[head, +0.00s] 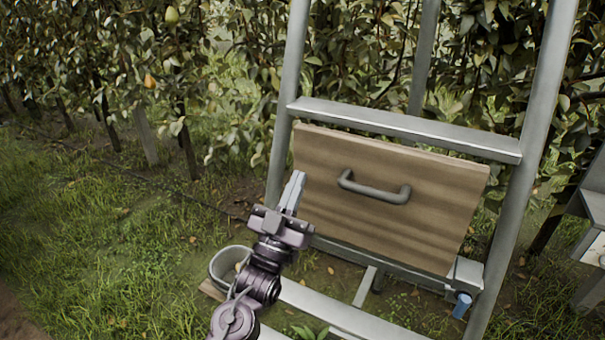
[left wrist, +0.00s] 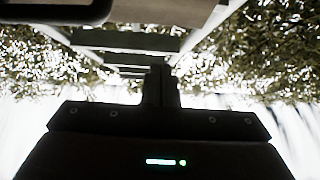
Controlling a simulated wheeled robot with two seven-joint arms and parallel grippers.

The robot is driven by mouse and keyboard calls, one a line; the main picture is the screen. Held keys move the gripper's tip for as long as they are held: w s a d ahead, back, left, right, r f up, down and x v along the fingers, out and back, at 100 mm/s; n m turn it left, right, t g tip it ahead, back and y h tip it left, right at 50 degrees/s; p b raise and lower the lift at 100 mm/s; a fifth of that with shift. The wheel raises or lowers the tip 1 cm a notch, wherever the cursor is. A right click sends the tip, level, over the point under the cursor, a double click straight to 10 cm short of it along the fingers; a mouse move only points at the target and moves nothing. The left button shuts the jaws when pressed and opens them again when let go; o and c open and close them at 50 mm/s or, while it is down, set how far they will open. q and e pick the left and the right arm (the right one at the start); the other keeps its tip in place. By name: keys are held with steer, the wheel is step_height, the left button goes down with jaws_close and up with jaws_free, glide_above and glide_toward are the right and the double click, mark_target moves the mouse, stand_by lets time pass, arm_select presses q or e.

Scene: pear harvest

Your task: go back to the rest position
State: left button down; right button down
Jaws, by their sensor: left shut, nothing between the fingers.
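My left gripper (head: 293,192) is shut and empty. It points up in front of the left edge of a wooden panel with a dark handle, and whether it touches the panel is hard to tell. In the left wrist view the closed fingers (left wrist: 160,85) stand in the middle, with nothing between them. My right gripper does not show in either view.
The wooden panel (head: 400,235) leans in a grey metal ladder frame (head: 400,123), its handle (head: 374,188) facing me. A grey bucket (head: 228,262) stands left of the ladder's foot. Pear trees (head: 90,60) line the back. Open grass (head: 80,240) lies left.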

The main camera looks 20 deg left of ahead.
arm_select(q)
step_height(320, 180, down, 27)
steer(key=d+g, duration=0.1)
steer(key=g, duration=0.6)
steer(key=s+d+f+g, duration=0.1)
steer(key=s+f+g, duration=0.25)
steer(key=f, duration=0.85)
steer(key=s+d+f+g, duration=0.1)
steer(key=s+f+g, duration=0.25)
steer(key=f, duration=0.85)
steer(key=s+f+m+g, duration=0.1)
steer(key=s+f+g, duration=0.4)
steer(key=s+f, duration=0.9)
steer(key=s+a+f+g, duration=0.1)
steer(key=s+f+g, duration=0.2)
steer(key=s, duration=0.8)
steer(key=s+a+f+m+g+y, duration=0.1)
steer(key=s+f+g, duration=0.2)
steer(key=s+f, duration=0.3)
steer(key=s+b, duration=0.1)
steer(key=s, duration=0.3)
steer(key=shift+s+f, duration=0.3)
steer(key=shift+s, duration=0.05)
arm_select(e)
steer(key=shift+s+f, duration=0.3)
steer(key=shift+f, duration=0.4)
